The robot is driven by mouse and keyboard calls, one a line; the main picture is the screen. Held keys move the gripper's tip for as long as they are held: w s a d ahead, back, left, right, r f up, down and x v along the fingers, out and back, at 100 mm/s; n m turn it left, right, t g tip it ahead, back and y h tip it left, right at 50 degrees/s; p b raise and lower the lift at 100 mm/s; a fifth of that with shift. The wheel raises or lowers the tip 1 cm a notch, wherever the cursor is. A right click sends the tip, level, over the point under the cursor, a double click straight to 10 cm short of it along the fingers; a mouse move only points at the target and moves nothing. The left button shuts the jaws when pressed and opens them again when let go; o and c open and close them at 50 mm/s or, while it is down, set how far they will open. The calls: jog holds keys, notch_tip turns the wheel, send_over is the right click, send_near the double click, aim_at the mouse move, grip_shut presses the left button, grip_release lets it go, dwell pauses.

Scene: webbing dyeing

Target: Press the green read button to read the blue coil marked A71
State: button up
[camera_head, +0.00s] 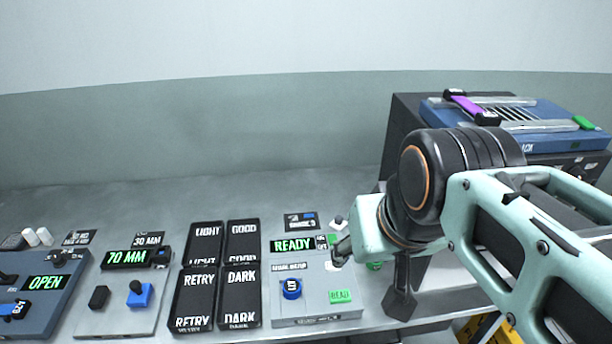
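A grey meter unit (314,279) stands on the bench with a lit display (292,245) reading READY. A blue coil (291,288) sits on the left of its top; its white marking is too small to read as A71. The green read button (341,296) is at the unit's front right, with nothing on it. My gripper (338,262) reaches in from the right, above and behind the button and apart from it. My wrist hides part of it, and its finger opening cannot be made out.
Black trays labelled LIGHT, GOOD, RETRY and DARK (240,297) lie left of the meter. Further left are a 70 MM unit (118,305) and an OPEN unit (45,283). A dark cabinet (408,130) with a blue-topped device stands at the right behind my arm.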

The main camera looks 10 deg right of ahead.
grip_shut()
dwell(1.4)
